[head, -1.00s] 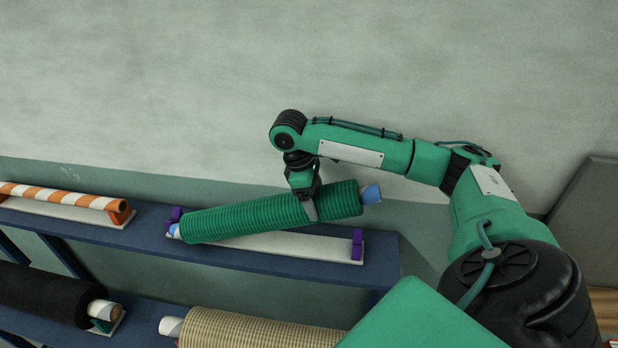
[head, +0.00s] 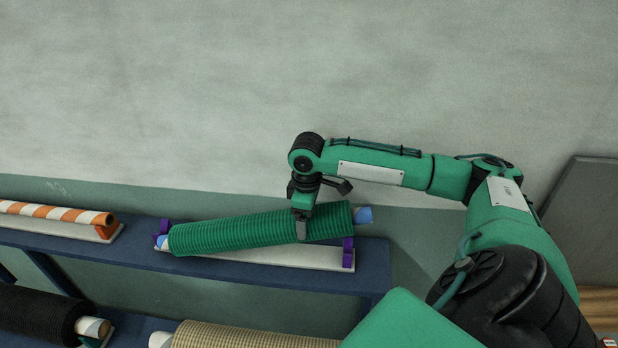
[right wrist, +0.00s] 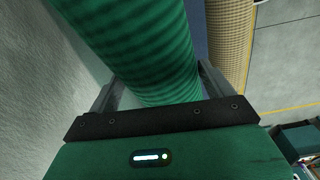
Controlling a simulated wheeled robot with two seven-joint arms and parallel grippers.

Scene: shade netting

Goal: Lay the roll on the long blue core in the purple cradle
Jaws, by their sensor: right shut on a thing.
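The green netting roll (head: 225,233) has a blue core (head: 363,215) showing at both ends. My right gripper (head: 302,228) is shut on the roll, right of its middle. The right wrist view shows the green roll (right wrist: 135,45) between the two fingers (right wrist: 155,92). The purple cradle (head: 348,252) has a white base (head: 290,256) and a purple upright at each end, on the upper blue shelf. The roll lies above the base, slightly tilted, with its right end higher. Its left end is close to the left upright; contact cannot be told. My left gripper is not in view.
An orange-and-white striped core (head: 50,212) rests in a cradle on the same shelf (head: 205,268), to the left. A black roll (head: 38,312) and a beige roll (head: 250,336) lie on the lower shelf. The wall behind is bare.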

